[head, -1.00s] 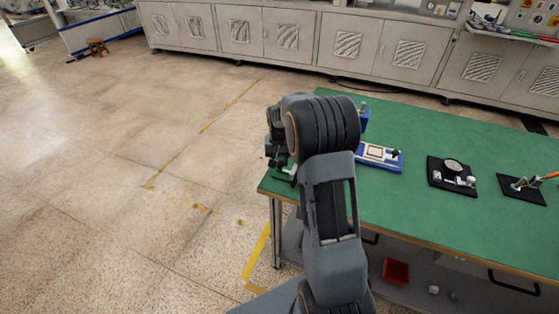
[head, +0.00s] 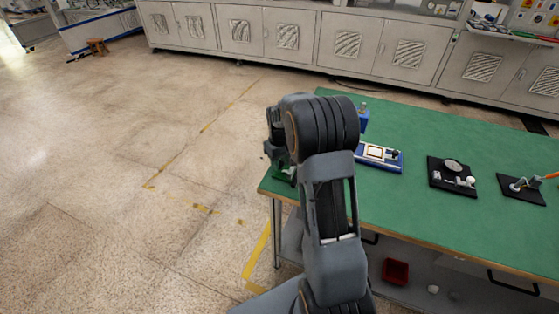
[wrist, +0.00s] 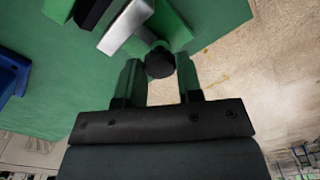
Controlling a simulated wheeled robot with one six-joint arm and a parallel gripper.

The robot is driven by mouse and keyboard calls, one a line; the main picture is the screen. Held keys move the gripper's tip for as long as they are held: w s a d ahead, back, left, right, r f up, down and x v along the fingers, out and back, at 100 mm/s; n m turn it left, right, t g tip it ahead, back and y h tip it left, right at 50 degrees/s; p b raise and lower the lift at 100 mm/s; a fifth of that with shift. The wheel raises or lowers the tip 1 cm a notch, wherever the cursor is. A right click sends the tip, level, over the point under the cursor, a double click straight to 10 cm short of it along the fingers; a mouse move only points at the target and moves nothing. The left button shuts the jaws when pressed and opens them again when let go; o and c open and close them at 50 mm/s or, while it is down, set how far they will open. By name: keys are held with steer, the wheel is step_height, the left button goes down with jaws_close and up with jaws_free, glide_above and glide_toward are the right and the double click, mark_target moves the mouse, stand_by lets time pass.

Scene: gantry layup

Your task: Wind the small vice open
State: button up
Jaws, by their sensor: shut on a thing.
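The small vice shows at the top of the wrist view, with a green body (wrist: 173,25), a pale metal bar (wrist: 126,27) and a round black knob (wrist: 160,61) at its near end. My gripper (wrist: 159,72) is closed around the knob, one green finger on each side. In the head view my arm hides most of the vice. Only a bit of green (head: 284,173) shows below my wrist at the table's left corner. The spacing of the vice jaws cannot be read clearly.
The green table (head: 470,215) extends right. A blue fixture (head: 379,157), a black plate with a dial (head: 452,174) and another black plate (head: 522,189) stand on it. A red bin (head: 396,272) sits below. Open floor lies left of the table.

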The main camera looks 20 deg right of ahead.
steer(key=n, duration=0.4)
steer(key=shift+n, duration=2.1)
steer(key=o, duration=0.9)
step_height(320, 180, up, 14)
steer(key=shift+f, duration=0.1)
